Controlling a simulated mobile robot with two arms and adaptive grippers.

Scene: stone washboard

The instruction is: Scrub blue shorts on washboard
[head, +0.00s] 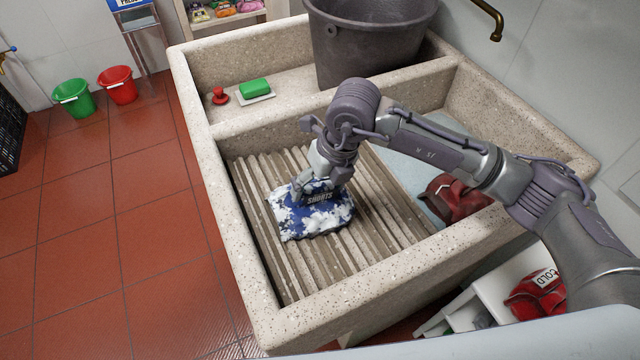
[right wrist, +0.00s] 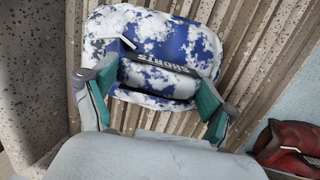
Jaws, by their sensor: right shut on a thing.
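The blue shorts (head: 315,219), blue and white with a "SHORTS" label, lie folded on the ribbed stone washboard (head: 375,230). My right gripper (head: 315,190) comes from above and is shut on the upper part of the shorts. In the right wrist view the shorts (right wrist: 160,50) lie across the ribs. The fingers of my right gripper (right wrist: 155,85) stand on either side of a raised, labelled fold. The gripper hides part of the shorts in the head view. My left gripper is not in view.
A green soap bar (head: 254,88) on a white dish and a small red object (head: 220,96) sit on the back ledge. A grey bucket (head: 365,45) stands behind. A dark red item (head: 455,198) lies right of the ribs. The stone rim (head: 225,240) surrounds the washboard.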

